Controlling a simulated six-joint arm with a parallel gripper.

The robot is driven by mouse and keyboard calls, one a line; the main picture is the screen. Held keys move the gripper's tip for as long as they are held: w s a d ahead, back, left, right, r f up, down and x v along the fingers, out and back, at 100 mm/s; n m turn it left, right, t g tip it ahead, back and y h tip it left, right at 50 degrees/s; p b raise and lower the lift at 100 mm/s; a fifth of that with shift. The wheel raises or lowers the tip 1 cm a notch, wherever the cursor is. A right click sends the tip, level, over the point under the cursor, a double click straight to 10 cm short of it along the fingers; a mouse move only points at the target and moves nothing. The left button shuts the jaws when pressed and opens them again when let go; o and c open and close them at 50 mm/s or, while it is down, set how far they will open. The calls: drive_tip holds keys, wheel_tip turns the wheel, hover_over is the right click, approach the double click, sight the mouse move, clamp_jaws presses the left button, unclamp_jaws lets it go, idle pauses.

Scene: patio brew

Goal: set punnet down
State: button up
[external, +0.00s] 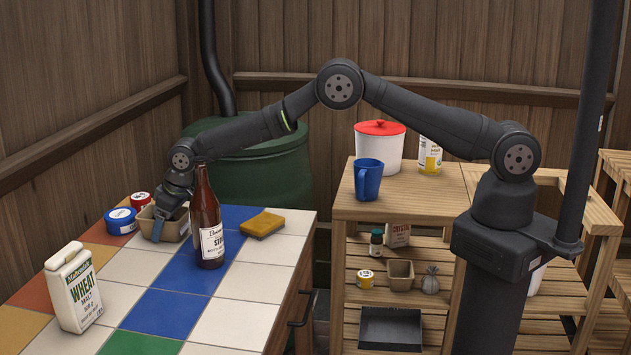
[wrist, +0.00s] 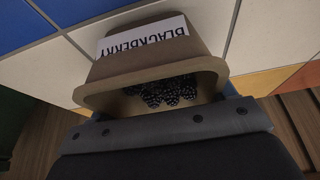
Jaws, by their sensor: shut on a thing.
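A tan cardboard punnet (external: 174,229) is at the far left part of the tiled table (external: 253,282), partly hidden behind a brown bottle. In the wrist view the punnet (wrist: 152,60) shows a white label reading BLACKBERRY, with dark blackberries (wrist: 160,93) inside. My gripper (external: 164,215) reaches down from above and is shut on the punnet. One blue-grey finger shows against the punnet's near side. The punnet appears to be at or just above the tiles; I cannot tell if it touches.
The brown bottle (external: 207,220) stands upright close to the punnet's right. Blue (external: 121,220) and red (external: 141,201) tins are just left. A wheat malt carton (external: 75,288) stands at the front left; a yellow sponge (external: 262,223) lies right. The front middle tiles are clear.

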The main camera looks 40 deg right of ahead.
drive_tip(key=shift+f, duration=0.1)
drive_tip(key=o, duration=1.1)
drive_tip(key=v, duration=1.2)
drive_tip(key=x, duration=1.2)
drive_tip(key=shift+r, duration=0.3)
